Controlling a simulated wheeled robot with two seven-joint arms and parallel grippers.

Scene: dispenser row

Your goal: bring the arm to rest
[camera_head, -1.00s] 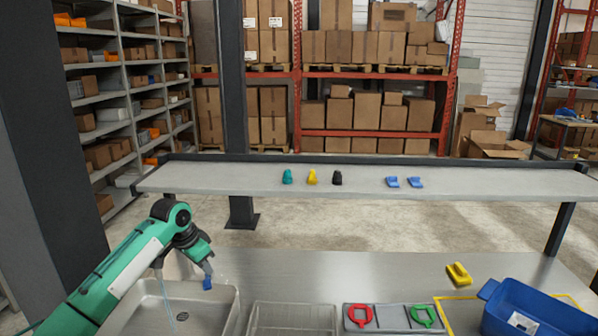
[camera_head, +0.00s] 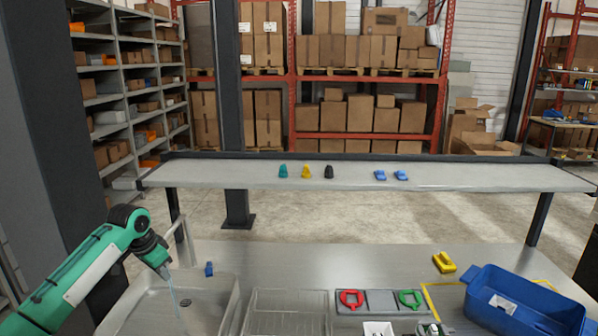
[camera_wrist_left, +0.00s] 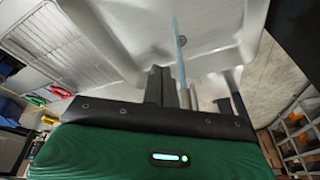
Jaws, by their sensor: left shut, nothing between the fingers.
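My left arm, green and black, reaches in from the left in the head view. Its left gripper (camera_head: 165,271) is shut and empty above the left part of the metal sink (camera_head: 232,300). In the wrist view the dark fingers (camera_wrist_left: 170,85) point toward the pale sink basin (camera_wrist_left: 120,35), with nothing between them. A small blue dispenser piece (camera_head: 209,269) stands at the sink's back edge, to the right of the gripper and apart from it. My right gripper is not in view.
Right of the sink are a wire rack (camera_head: 287,300), red and green rings (camera_head: 351,299), a yellow piece (camera_head: 443,262) and a blue bin (camera_head: 520,300). A shelf (camera_head: 450,180) spans behind.

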